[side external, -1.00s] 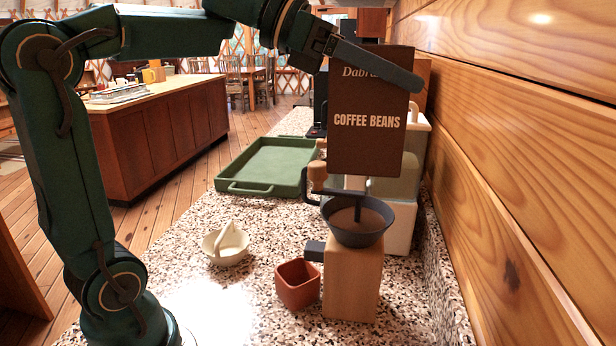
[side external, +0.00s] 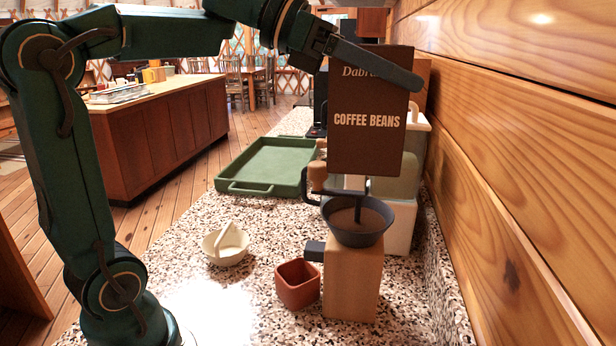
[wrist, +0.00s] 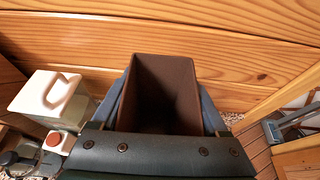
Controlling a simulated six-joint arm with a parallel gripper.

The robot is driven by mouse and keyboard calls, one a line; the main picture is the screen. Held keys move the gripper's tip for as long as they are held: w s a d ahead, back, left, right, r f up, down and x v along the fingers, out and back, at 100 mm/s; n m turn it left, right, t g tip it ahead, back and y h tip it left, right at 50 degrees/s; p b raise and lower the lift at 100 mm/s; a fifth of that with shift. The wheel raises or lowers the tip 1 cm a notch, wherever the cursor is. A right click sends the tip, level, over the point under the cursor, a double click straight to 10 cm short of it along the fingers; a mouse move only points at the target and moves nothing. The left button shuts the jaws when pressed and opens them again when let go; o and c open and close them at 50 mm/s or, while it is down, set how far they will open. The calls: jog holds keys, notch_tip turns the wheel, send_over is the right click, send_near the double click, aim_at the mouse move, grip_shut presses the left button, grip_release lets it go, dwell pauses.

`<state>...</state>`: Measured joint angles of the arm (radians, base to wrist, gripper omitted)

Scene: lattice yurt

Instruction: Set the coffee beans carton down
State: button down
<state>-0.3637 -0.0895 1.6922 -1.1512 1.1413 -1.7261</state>
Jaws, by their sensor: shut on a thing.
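The brown coffee beans carton (side external: 365,145) is upright in the side external view, held in the air above and behind the hand grinder. My gripper (side external: 375,65) is shut on its upper part, with one dark finger across its front face. In the wrist view the carton (wrist: 160,92) shows its open top between my two fingers; its inside is dark and I cannot tell what it holds. The carton's lower edge is above the counter (side external: 200,290).
The wooden grinder (side external: 352,285) with a dark bowl stands below the carton. A terracotta cup (side external: 298,284) and a cream bowl (side external: 226,246) stand to its left. A green tray (side external: 265,165) lies farther back. A pale machine (side external: 400,230) stands by the wood wall (side external: 520,140).

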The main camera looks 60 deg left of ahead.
jog(key=w+a+n+t+y, duration=0.1)
jog(key=w+a, duration=0.1)
jog(key=a, duration=0.9)
jog(key=a+f+n+y, duration=0.1)
jog(key=a+f, duration=0.2)
jog(key=f, duration=0.3)
jog(key=w+a+f+n+t+y, duration=0.1)
jog(key=a+f, duration=0.3)
jog(key=f, duration=0.3)
jog(key=a+f+n+y, duration=0.1)
jog(key=a+f, duration=0.3)
jog(key=f, duration=0.2)
jog(key=shift+w+f+t, duration=0.15)
jog(key=shift+f+t, duration=0.2)
jog(key=shift+t, duration=0.05)
notch_tip(320, 180, down, 8)
jog(key=shift+f, duration=0.35)
grip_release()
